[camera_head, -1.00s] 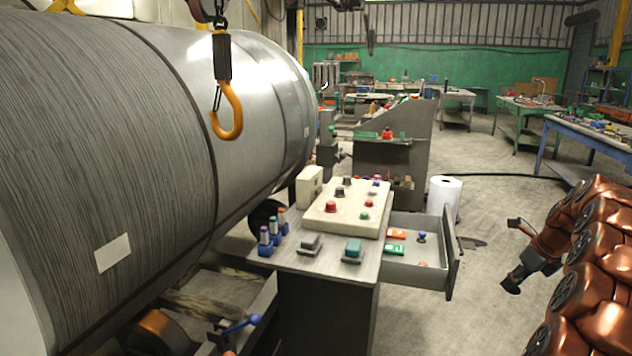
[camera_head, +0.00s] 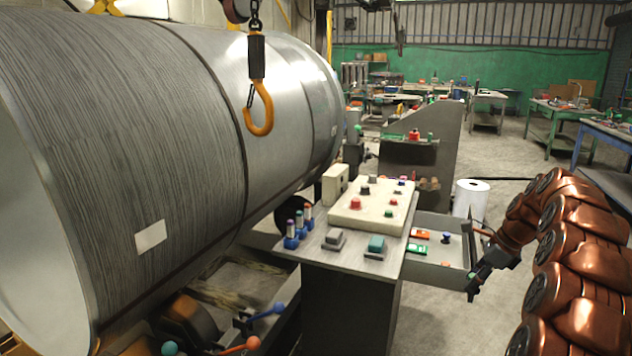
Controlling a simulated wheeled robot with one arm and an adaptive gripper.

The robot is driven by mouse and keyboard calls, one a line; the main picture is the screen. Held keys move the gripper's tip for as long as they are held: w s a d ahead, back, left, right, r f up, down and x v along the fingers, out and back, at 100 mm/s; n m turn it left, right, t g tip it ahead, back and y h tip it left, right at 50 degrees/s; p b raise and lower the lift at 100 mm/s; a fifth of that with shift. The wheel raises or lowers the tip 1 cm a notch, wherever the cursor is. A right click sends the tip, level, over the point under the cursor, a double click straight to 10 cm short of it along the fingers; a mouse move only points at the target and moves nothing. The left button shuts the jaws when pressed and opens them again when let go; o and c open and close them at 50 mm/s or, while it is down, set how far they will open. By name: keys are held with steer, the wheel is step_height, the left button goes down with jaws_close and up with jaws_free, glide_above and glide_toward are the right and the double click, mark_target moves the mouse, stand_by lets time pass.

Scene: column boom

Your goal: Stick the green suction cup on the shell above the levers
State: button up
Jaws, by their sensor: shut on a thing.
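The shell is the big grey drum (camera_head: 120,130) lying along the left, with a pale patch (camera_head: 151,236) on its side. Below it, at the bottom edge, stand levers with a blue ball (camera_head: 279,308), an orange ball (camera_head: 253,343) and a teal ball (camera_head: 169,348). I cannot pick out the green suction cup for certain; a green item (camera_head: 417,249) lies in the open drawer (camera_head: 440,255), and a teal block (camera_head: 376,244) sits on the console. My gripper (camera_head: 473,289) is at the drawer's front panel and seems shut on its edge or handle; the fingertips are small and dark.
The console (camera_head: 325,252) carries a button box (camera_head: 345,215) and blue-based pegs (camera_head: 291,235). The drawer also holds an orange item (camera_head: 420,234) and a blue knob (camera_head: 446,238). A yellow crane hook (camera_head: 260,110) hangs before the drum. A white roll (camera_head: 470,199) stands behind the drawer.

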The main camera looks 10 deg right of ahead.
steer(key=w+a+f+n+g+b, duration=0.1)
steer(key=a+n+g, duration=0.2)
steer(key=a+n, duration=0.8)
steer(key=w+a+f+n+g+b, duration=0.1)
steer(key=a+f+n+g+b, duration=0.2)
steer(key=a, duration=1.5)
steer(key=s+r+n+g+h+p, duration=0.1)
steer(key=s+r+n+h+p, duration=0.2)
steer(key=n+p, duration=0.8)
steer(key=s+p, duration=0.2)
steer(key=p, duration=0.2)
steer(key=shift+s+h, duration=0.15)
steer(key=shift+h, duration=0.25)
